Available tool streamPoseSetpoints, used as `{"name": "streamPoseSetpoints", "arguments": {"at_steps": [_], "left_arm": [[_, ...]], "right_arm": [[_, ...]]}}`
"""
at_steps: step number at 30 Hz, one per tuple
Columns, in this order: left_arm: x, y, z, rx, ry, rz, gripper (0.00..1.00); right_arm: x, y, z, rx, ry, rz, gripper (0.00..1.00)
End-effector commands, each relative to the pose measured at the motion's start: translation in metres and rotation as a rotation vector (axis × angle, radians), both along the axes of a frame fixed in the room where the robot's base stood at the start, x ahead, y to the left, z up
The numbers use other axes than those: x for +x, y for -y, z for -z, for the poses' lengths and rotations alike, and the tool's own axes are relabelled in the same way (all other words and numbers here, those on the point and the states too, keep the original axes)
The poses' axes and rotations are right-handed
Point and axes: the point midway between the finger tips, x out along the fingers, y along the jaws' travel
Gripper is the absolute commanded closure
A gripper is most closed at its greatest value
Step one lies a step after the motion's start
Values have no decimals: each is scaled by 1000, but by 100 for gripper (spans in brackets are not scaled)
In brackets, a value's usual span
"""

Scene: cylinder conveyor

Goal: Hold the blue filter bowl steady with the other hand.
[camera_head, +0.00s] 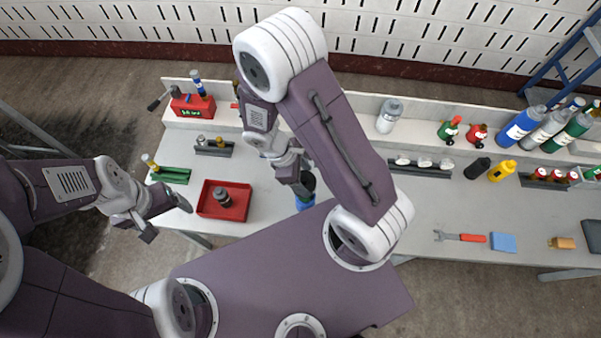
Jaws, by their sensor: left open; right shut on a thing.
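The blue filter bowl (305,203) stands upright near the front edge of the workbench, with a dark part (308,182) above it. My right gripper (300,188) reaches down from above and is shut on this dark part. The gripper and forearm hide some of the contact. My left gripper (168,219) is open and empty, at the left front of the bench. It is well to the left of the blue bowl, with a red tray between them.
The red tray (241,211) holds a dark round part (221,196). A green tray (172,175) and a dark rack (213,149) lie behind. A red toolbox (193,108) stands on the back shelf. Bottles and tools occupy the bench's right side.

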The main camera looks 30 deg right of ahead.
Motion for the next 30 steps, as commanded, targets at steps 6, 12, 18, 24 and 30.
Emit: {"name": "streamPoseSetpoints", "arguments": {"at_steps": [6, 12, 18, 24, 30], "left_arm": [[0, 0, 0, 0, -1, 0, 18], [0, 0, -3, 0, -1, 0, 18], [0, 0, 10, 0, 0, 0, 18], [-1, 0, 18, 0, -1, 0, 18], [0, 0, 17, 0, 0, 0, 18]], "right_arm": [[0, 0, 0, -1, 0, 0, 76], [0, 0, -1, 0, -1, 0, 76], [0, 0, 14, 0, -1, 0, 76], [0, 0, 23, 0, -1, 0, 76], [0, 0, 22, 0, -1, 0, 76]]}}
